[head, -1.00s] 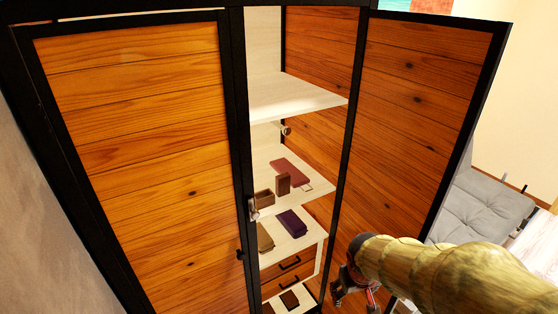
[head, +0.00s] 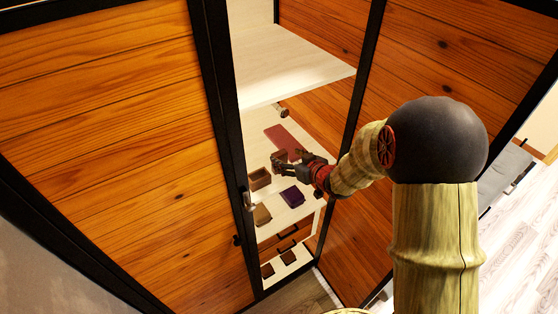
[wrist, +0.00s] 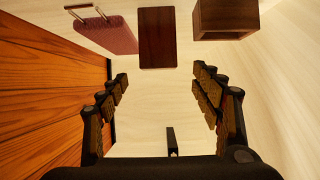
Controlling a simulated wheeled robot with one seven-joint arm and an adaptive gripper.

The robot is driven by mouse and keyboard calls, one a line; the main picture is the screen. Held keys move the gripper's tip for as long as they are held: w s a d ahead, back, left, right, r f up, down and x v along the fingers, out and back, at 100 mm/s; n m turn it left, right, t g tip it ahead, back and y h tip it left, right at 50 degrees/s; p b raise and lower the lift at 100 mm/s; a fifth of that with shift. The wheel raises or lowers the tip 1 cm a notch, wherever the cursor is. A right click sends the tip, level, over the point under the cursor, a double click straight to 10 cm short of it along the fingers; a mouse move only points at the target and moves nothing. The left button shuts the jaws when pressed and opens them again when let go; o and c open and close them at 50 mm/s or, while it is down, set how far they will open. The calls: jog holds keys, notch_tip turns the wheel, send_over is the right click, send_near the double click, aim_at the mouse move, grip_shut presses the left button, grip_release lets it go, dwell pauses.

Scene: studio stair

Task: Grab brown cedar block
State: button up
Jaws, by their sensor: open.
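The brown cedar block (wrist: 157,38) is a plain dark reddish-brown block on the pale shelf. In the wrist view it lies straight ahead, beyond the fingertips and lined up with the gap between them. My gripper (wrist: 160,76) is open, with its fingers spread wide and nothing between the tips. In the head view my gripper (head: 280,163) reaches in over the middle shelf at the block, and its fingers hide much of the block there. I cannot tell whether a finger touches it in that view.
A brown open box (head: 260,178) stands left of the block; a dark red flat item (head: 283,138) with a metal loop lies behind. A purple item (head: 293,196) and a tan item (head: 262,214) lie in front. An upper shelf (head: 285,65) hangs above. Wooden doors (head: 120,140) flank the opening.

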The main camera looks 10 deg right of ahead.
aim_at(282, 156)
jog(key=shift+f+x, duration=0.2)
jog(key=shift+x, duration=1.5)
jog(key=shift+f+x, duration=0.15)
jog(key=shift+x, duration=1.6)
jog(key=shift+s+d, duration=0.15)
jog(key=shift+c, duration=0.4)
jog(key=c, duration=1.1)
jog(key=shift+c, duration=0.5)
